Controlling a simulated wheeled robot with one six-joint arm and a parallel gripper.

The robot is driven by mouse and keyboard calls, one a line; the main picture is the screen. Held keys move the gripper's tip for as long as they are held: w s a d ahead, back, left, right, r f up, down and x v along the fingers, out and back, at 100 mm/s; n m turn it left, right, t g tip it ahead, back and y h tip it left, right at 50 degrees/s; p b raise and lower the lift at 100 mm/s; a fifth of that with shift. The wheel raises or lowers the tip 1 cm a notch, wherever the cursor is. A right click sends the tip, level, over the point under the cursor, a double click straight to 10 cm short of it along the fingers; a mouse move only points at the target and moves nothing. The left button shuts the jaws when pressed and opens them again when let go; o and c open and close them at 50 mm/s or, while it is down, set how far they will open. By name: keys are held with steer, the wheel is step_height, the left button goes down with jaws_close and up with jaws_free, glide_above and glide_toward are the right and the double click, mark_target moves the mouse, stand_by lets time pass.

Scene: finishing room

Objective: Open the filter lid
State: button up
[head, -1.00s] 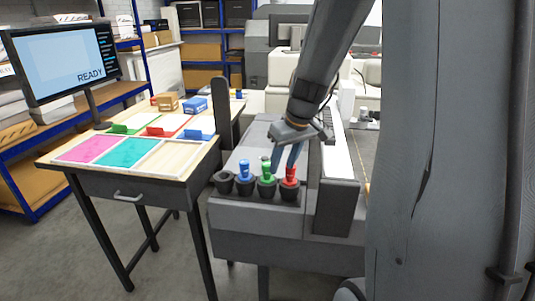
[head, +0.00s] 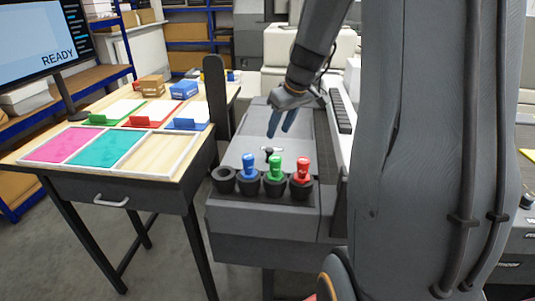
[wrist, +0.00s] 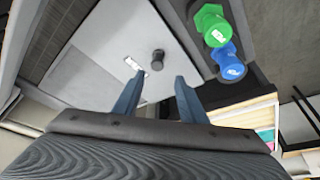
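The filter lid appears to be the flat light-grey panel (head: 290,137) on top of the grey machine, and it lies closed. A small black knob (head: 268,152) stands on it with a white label beside it. In the wrist view the lid (wrist: 110,45) fills the upper middle, with the knob (wrist: 157,58) just beyond my fingertips. My gripper (head: 281,124) hangs above the lid with its blue fingers pointing down. In the wrist view my gripper (wrist: 158,84) is open, with nothing between its fingers, and the knob is roughly in line with the gap.
Blue (head: 249,167), green (head: 274,170) and red (head: 302,172) bottles stand in black holders along the machine's front edge; the left holder (head: 223,178) is empty. A table with coloured trays (head: 105,148) stands left. A dark post (head: 215,95) rises between table and machine.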

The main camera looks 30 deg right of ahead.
mark_target(271, 150)
steer(key=shift+d+b+x, duration=0.15)
steer(key=shift+b+x, duration=0.25)
steer(key=shift+x, duration=2.65)
steer(key=shift+d+b+x, duration=0.1)
steer(key=shift+b+x, duration=0.3)
steer(key=shift+x, duration=2.6)
jaws_close()
